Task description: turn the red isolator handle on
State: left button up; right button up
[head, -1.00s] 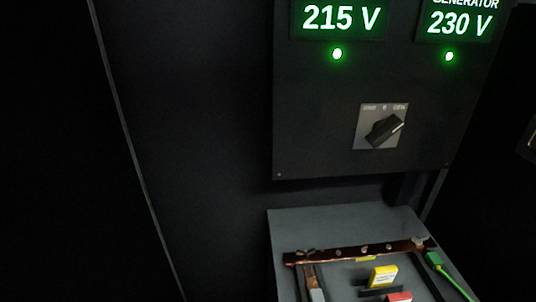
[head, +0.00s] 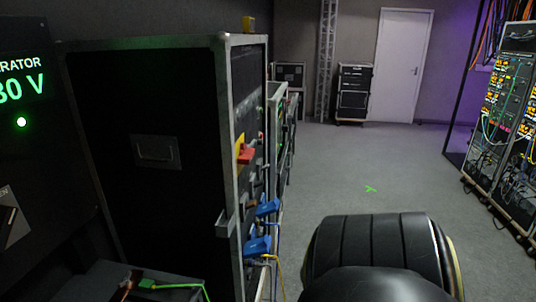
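A red handle (head: 247,155) with a yellow part beside it sticks out from the front face of the tall black case in the middle left. It looks like the red isolator handle, seen edge-on, so I cannot tell its position. Neither of my grippers shows in the head view.
The black case (head: 150,150) with metal edges stands close on the left. Blue connectors (head: 258,246) and cables stick out below the handle. A dark rounded padded shape (head: 375,250) fills the lower right. A cabled rack (head: 510,120) stands far right. The grey floor (head: 350,150) between is clear.

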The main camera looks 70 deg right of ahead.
aim_at(246, 154)
jog(key=z, duration=3.5)
jog(key=i, duration=3)
jog(key=u, duration=3.35)
